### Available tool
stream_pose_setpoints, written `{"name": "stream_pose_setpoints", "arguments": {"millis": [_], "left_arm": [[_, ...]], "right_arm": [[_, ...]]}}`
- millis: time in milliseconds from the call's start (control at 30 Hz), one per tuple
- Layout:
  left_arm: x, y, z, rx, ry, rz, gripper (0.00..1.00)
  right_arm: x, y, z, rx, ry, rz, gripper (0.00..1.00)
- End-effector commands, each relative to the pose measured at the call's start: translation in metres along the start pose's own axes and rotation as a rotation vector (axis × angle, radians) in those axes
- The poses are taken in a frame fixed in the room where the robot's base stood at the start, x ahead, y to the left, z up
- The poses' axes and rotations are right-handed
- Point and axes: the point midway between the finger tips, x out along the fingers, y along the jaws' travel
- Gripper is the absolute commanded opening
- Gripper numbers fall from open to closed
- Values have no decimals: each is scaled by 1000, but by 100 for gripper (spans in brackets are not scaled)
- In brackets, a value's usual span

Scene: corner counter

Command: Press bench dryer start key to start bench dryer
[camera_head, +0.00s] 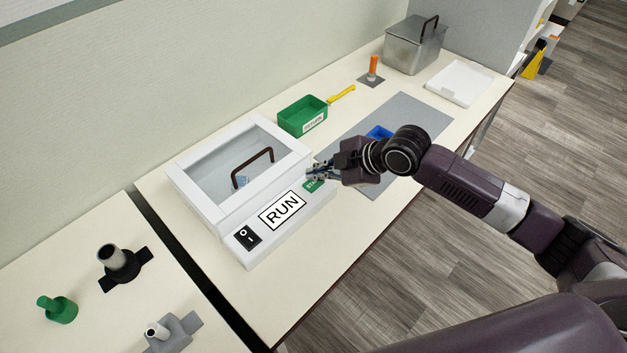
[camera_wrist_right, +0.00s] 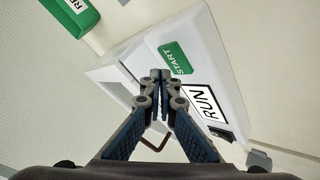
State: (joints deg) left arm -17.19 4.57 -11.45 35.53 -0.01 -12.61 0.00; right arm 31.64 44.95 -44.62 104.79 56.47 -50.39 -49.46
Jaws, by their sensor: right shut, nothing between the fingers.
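The bench dryer (camera_head: 190,190) is a white box with a clear lid and a dark arched handle (camera_head: 252,166). Its front panel carries a green START key (camera_head: 313,186), a framed RUN sign (camera_head: 282,210) and a black power switch (camera_head: 247,238). My right gripper (camera_head: 312,173) is shut and empty, with its tips by the green key and partly covering it. In the right wrist view the shut fingertips (camera_wrist_right: 160,76) appear just beside the START key (camera_wrist_right: 175,59); I cannot tell if they touch. The RUN sign (camera_wrist_right: 204,104) also shows there. My left gripper is not in view.
A green bin (camera_head: 300,122) with a label stands behind the dryer's right end. A blue object (camera_head: 379,132) lies on a grey mat (camera_head: 415,112). A metal box (camera_head: 413,52) and white tray (camera_head: 459,83) are farther back. Fixtures (camera_head: 120,262) stand on the left counter.

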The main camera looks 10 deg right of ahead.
Motion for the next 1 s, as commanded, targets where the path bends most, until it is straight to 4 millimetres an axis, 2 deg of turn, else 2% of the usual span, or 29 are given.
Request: {"name": "stream_pose_setpoints", "arguments": {"millis": [200, 433, 1000], "left_arm": [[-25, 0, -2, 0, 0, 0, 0], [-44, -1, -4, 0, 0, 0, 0], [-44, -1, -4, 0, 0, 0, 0]], "right_arm": [[-18, 14, -13, -1, 0, 1, 0], [-33, 24, -24, -1, 0, 0, 0], [-32, 24, -24, 0, 0, 0, 0]]}}
